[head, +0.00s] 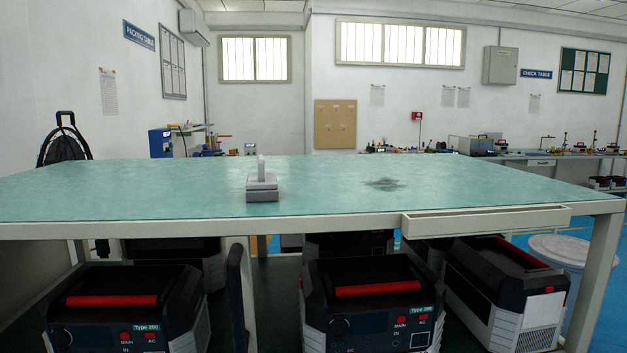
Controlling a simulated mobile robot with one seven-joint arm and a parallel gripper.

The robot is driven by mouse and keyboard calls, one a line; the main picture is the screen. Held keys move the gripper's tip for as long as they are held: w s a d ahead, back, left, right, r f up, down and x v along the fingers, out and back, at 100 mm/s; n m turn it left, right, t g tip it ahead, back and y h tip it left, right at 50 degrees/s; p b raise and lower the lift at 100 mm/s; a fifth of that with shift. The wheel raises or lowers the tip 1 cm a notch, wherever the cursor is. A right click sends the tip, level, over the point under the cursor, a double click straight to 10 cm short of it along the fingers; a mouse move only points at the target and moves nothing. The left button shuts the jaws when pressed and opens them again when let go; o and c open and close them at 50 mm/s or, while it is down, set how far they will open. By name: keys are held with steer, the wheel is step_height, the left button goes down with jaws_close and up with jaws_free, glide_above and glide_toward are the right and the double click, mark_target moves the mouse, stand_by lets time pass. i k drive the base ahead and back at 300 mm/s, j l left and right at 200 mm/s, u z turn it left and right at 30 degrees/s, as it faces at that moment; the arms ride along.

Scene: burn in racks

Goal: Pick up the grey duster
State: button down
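The grey duster (262,185) sits on the green table top (320,178), near its front edge and left of the middle. It has a flat block base and a lighter upright handle. Nothing touches it except the table. A dark grey smudge (385,184) lies on the table top to the right of the duster. My gripper is not in the head view.
The table top is otherwise clear. A shallow drawer (486,221) hangs under its front right edge. Several black boxes with red handles, such as one (371,300), stand beneath. A lidded bin (562,252) is at right. Benches with equipment line the back wall.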

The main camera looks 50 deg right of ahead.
mark_target(261, 186)
steer(key=z, duration=1.05)
